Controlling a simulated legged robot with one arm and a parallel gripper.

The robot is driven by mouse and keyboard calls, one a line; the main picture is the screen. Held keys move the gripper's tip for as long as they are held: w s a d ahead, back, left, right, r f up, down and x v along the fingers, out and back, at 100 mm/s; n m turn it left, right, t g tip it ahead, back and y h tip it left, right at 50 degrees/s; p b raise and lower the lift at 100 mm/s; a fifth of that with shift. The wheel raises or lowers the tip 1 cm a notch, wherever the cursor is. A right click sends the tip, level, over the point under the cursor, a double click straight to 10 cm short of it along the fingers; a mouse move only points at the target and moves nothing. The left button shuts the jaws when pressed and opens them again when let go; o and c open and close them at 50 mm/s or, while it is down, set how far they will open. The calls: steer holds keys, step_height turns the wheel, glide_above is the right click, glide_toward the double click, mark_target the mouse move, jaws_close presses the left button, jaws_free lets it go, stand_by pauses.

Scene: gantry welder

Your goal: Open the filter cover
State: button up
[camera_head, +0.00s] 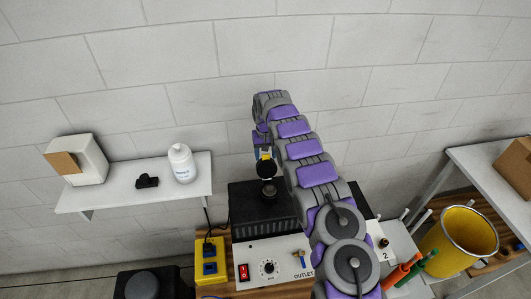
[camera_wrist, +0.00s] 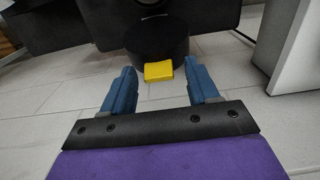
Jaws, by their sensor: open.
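In the wrist view, a yellow tab (camera_wrist: 158,71) sticks out from the lower edge of a round black part (camera_wrist: 158,38), which looks like the filter cover. My gripper (camera_wrist: 160,82) has two blue fingers spread apart, one on each side of the tab, with a visible gap on both sides. In the head view, my gripper's end is small and partly hidden by my purple and grey arm. A small yellow patch (camera_head: 265,154) and a round black part (camera_head: 266,170) show there, above the black machine (camera_head: 258,205). Whether the cover is latched cannot be told.
A white control panel (camera_head: 270,262) with a red switch is at the machine's front. A white shelf (camera_head: 120,195) at left holds a white bottle (camera_head: 182,163) and a box (camera_head: 80,160). A yellow bucket (camera_head: 458,240) stands at right. A block wall closes the back.

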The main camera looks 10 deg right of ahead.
steer(key=shift+c, duration=0.3)
jaws_close()
stand_by(0.4)
